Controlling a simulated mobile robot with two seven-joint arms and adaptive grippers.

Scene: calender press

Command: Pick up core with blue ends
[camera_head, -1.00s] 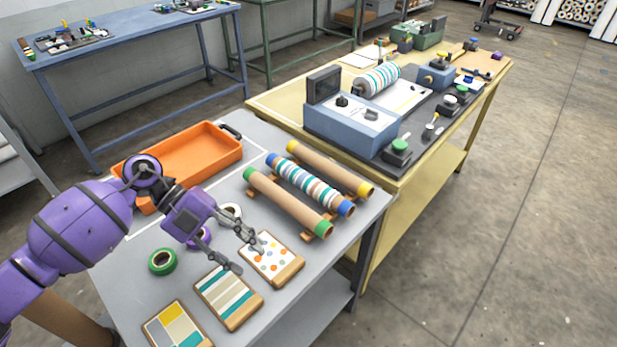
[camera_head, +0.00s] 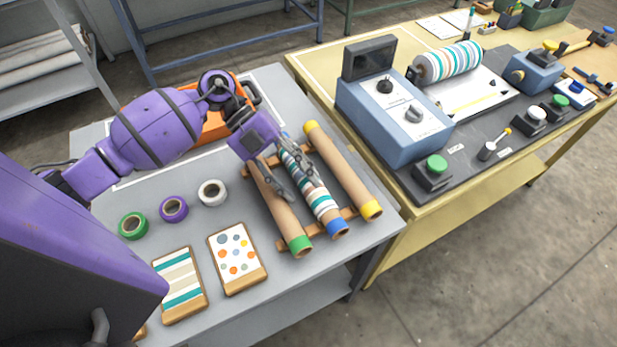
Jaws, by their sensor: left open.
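The core with blue ends (camera_head: 321,203) is wrapped in teal, white and brown stripes. It lies on a wooden rack (camera_head: 288,243), between a plain core with green ends (camera_head: 283,217) on its left and a plain core with yellow ends (camera_head: 347,176) on its right. My left gripper (camera_head: 301,190) is open, over the upper half of the striped core. One finger shows over the green-ended core and the other over the striped core. Whether they touch is unclear. The gripper and arm partly hide the far ends of the striped and green-ended cores. My right gripper is not in view.
Green, purple and white tape rolls (camera_head: 174,209) and sample boards (camera_head: 237,258) lie on the grey table (camera_head: 330,262). An orange tray (camera_head: 213,127) is behind my arm. The yellow table (camera_head: 400,234) with the blue press (camera_head: 391,112) stands close on the right.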

